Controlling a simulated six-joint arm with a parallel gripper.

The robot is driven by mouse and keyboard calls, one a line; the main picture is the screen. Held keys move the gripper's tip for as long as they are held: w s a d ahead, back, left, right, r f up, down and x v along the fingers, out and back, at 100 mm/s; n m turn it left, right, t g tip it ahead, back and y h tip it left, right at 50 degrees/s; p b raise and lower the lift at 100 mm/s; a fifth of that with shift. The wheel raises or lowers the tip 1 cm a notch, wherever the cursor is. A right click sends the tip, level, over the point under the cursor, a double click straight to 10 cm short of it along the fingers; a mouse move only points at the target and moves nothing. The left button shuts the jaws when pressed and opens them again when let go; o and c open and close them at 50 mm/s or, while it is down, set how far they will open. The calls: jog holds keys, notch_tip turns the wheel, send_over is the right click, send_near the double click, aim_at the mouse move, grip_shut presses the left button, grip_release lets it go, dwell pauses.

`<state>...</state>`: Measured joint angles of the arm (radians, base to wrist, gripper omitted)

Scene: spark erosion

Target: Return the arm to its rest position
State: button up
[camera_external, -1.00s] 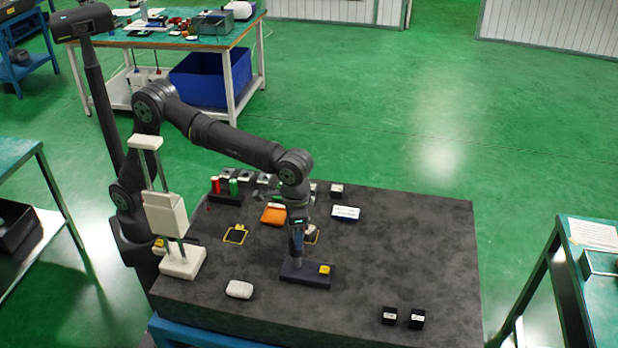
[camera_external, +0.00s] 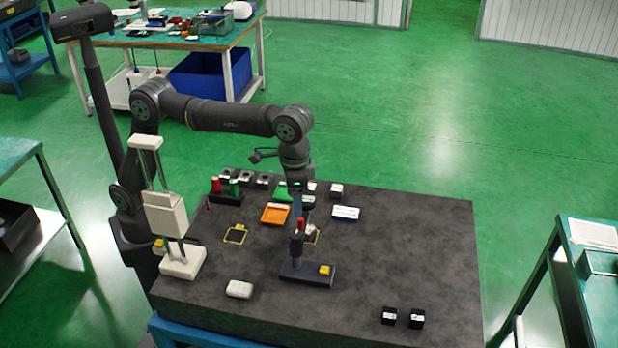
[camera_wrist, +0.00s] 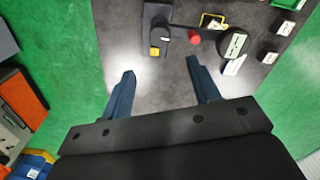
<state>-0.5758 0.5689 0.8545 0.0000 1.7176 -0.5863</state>
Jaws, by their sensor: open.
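My gripper (camera_external: 304,207) hangs over the dark table, above the stand with the dark base (camera_external: 305,274). It is open, its two blue fingers spread apart with nothing between them in the wrist view (camera_wrist: 160,78). The stand's upright post carries a red-topped piece (camera_external: 299,225), below and apart from my fingers. A yellow block (camera_external: 324,270) sits on the base. My forearm is raised and about level.
Orange (camera_external: 275,214) and green trays lie behind the stand, with a white-and-blue box (camera_external: 345,213) to their right. A white height stand (camera_external: 182,262) is at left. The table's right side is clear.

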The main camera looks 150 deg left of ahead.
send_near(296, 234)
notch_tip(296, 234, down, 8)
jog(key=shift+f, duration=0.5)
jog(key=m, duration=0.3)
jog(key=shift+r+m, duration=0.1)
jog(key=shift+m, duration=0.2)
jog(key=m, duration=0.7)
jog(key=shift+m, duration=2.2)
